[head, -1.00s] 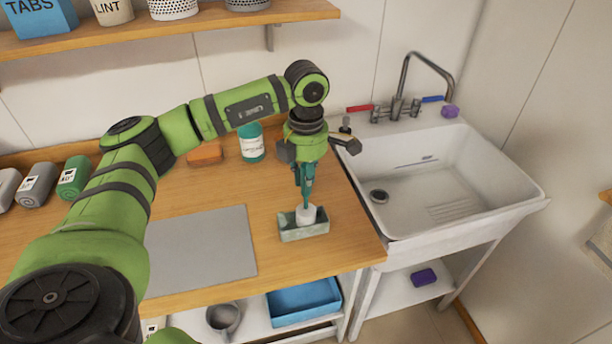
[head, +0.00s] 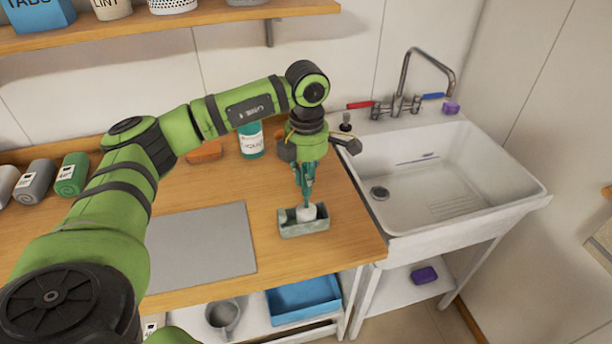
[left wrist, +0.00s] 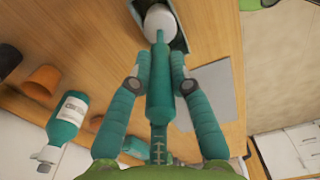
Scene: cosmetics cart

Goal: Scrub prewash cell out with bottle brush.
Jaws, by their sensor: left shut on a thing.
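My left gripper (head: 306,188) points down over the counter and is shut on the teal handle of the bottle brush (left wrist: 159,90). The brush's white head (head: 306,212) is down inside the prewash cell, a small grey-green open tray (head: 304,229) near the counter's right front edge. In the left wrist view the white head (left wrist: 160,22) sits between the dark walls of the tray (left wrist: 181,40). The bottom of the head and the tray floor under it are hidden. My right gripper shows in neither view.
A white sink (head: 425,240) stands right of the wooden counter (head: 346,262). A teal labelled bottle (head: 251,142) and an orange-brown thing (head: 205,151) are behind the gripper. A grey mat (head: 205,245) lies left of the tray. A blue bin (head: 303,300) is below.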

